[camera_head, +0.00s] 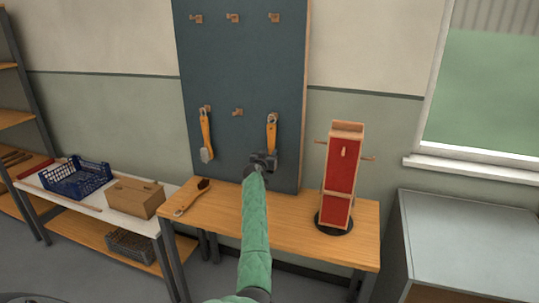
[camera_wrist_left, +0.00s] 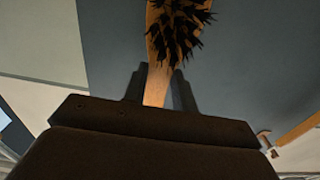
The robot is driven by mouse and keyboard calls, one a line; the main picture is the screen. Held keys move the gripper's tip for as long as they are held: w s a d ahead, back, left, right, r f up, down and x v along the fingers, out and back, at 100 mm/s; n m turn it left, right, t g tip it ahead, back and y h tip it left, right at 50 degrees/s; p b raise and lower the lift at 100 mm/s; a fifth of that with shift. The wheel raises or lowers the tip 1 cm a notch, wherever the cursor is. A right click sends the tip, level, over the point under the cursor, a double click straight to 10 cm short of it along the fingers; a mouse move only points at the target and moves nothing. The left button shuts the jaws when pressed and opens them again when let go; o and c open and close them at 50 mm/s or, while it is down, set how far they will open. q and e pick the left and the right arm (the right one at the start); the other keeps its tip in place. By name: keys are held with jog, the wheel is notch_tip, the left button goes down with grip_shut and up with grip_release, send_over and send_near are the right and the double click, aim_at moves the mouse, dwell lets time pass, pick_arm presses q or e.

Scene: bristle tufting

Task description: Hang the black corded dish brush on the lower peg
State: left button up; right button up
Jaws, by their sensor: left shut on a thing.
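The dish brush (camera_head: 271,133) has an orange-brown wooden handle, upright in front of the dark board's lower right, with a loop at its top. The loop is close to the lower right peg; I cannot tell whether it is around it. My right gripper is not in view.
The dark board (camera_head: 250,65) has upper pegs, a bare lower middle peg (camera_head: 238,112) and another brush (camera_head: 206,135) hanging at left. A dark-bristled brush (camera_head: 192,197) lies on the bench (camera_head: 300,227). A red stand (camera_head: 341,178) is right, a blue crate (camera_head: 77,181) left.

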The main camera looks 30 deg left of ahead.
pick_arm(q)
jog(key=o, duration=1.1)
jog(key=p+v, duration=0.2)
jog(key=v, duration=0.5)
dwell(1.6)
dwell(0.5)
